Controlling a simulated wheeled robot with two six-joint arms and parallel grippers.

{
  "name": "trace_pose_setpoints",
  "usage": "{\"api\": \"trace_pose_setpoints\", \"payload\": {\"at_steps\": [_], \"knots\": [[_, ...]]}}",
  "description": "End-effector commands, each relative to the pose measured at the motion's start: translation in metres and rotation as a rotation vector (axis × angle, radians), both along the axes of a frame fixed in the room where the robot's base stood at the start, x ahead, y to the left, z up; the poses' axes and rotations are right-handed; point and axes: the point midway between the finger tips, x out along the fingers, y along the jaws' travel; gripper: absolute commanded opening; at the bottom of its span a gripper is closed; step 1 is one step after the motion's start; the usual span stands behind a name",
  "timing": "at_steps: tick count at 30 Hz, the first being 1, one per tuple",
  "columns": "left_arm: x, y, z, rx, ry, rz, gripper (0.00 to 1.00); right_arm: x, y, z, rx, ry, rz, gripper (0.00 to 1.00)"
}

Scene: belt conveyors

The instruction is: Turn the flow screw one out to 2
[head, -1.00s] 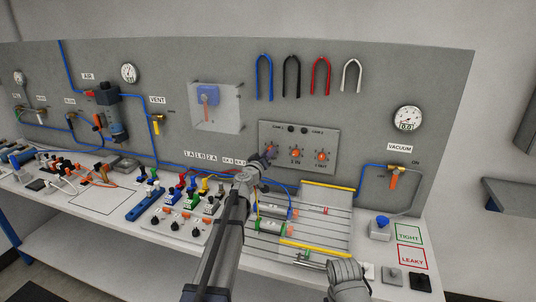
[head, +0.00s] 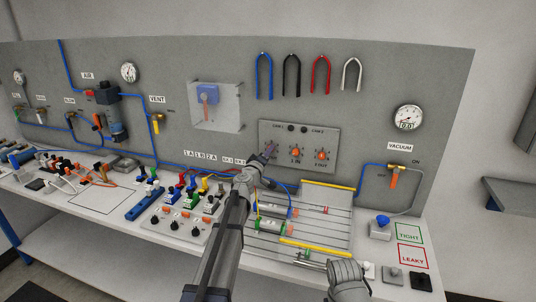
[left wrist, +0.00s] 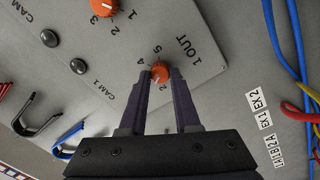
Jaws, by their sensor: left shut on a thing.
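The flow screw one out is an orange knob (left wrist: 160,68) on the grey panel, beside the printed label 1 OUT. Numerals 2, 4 and 5 show around it in the left wrist view; its exact setting is hard to read. My left gripper (left wrist: 160,74) is shut on this knob, a dark finger on each side. In the head view my left gripper (head: 270,150) reaches the left part of the panel (head: 329,135) and hides the knob. My right gripper (head: 312,264) is low over the bench, its finger gap unclear.
Two other orange knobs (head: 295,152) (head: 321,154) sit to the right on the panel. Black buttons (left wrist: 50,38) are on it too. Blue tubes (left wrist: 300,60) run near the 1 OUT label. Valves, switches and a slotted plate (head: 330,215) crowd the bench below.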

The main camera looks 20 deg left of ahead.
Motion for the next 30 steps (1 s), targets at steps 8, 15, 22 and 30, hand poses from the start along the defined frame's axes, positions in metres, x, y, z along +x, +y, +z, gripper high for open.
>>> {"api": "trace_pose_setpoints", "payload": {"at_steps": [8, 15, 22, 30], "knots": [[-0.0002, 0.0000, -0.0009, -0.254, 0.009, 0.000, 0.00, 0.0000, 0.0000, -0.0033, 0.000, 0.000, 0.000, 0.50], [-0.0002, 0.0000, -0.0009, -0.431, 0.015, 0.002, 0.00, 0.0000, 0.0000, -0.0047, 0.000, 0.000, 0.000, 0.50], [-0.0002, 0.0001, -0.0010, -0.546, 0.018, 0.002, 0.00, 0.0000, 0.0000, -0.0055, 0.000, 0.000, 0.000, 0.50], [-0.0003, 0.0002, -0.0010, -0.605, 0.021, 0.003, 0.00, -0.0001, 0.0000, -0.0059, 0.000, 0.000, 0.000, 0.50]]}}
